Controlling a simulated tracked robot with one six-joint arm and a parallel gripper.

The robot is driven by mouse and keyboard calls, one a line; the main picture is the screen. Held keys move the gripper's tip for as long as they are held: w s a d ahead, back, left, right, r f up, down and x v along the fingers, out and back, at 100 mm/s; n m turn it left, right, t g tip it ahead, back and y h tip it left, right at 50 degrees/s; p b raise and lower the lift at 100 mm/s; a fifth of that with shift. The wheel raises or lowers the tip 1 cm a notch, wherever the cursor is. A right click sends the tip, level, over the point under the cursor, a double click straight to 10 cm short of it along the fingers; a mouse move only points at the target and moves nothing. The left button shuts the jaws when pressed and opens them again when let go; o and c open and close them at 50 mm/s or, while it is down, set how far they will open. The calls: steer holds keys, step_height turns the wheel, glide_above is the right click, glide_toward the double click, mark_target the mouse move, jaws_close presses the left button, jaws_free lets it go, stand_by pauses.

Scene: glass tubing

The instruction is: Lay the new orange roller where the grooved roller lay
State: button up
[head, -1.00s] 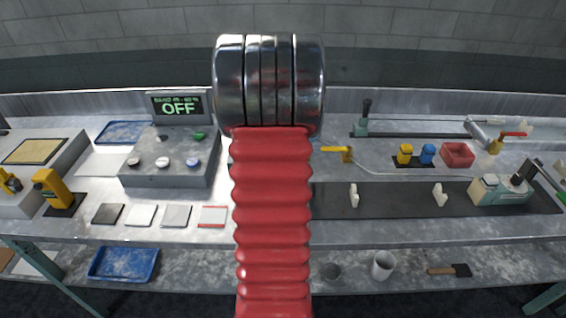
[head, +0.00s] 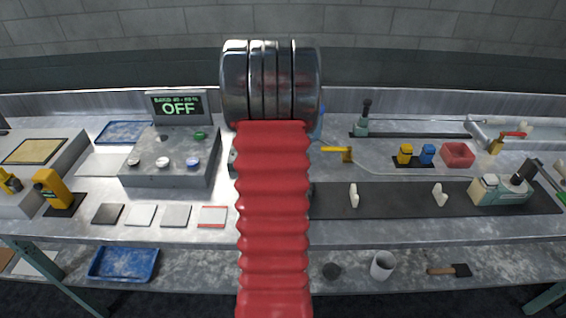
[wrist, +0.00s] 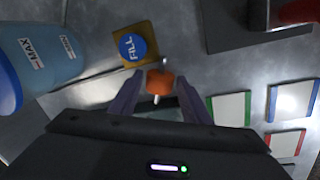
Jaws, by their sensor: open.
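In the wrist view, the orange roller (wrist: 159,84), a short cylinder with a pale pin sticking out at each end, shows between the two fingers of my gripper (wrist: 161,79). The fingers are spread, one on either side of it. I cannot tell whether they touch it or what the roller rests on. In the head view my red-sleeved arm covers the middle of the bench, and the gripper and roller are hidden. I cannot make out a grooved roller in either view.
In the wrist view, a blue container (wrist: 42,62) marked MAX stands left and a yellow plate with a blue FILL disc (wrist: 132,47) lies beyond the roller. Edged tiles (wrist: 230,107) lie right. In the head view, a control box (head: 170,172) stands left; pale brackets (head: 354,195) stand right.

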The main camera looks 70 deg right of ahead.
steer(key=shift+c, duration=0.4)
steer(key=c, duration=0.8)
steer(key=shift+c, duration=0.2)
step_height(320, 180, up, 10)
stand_by(0.4)
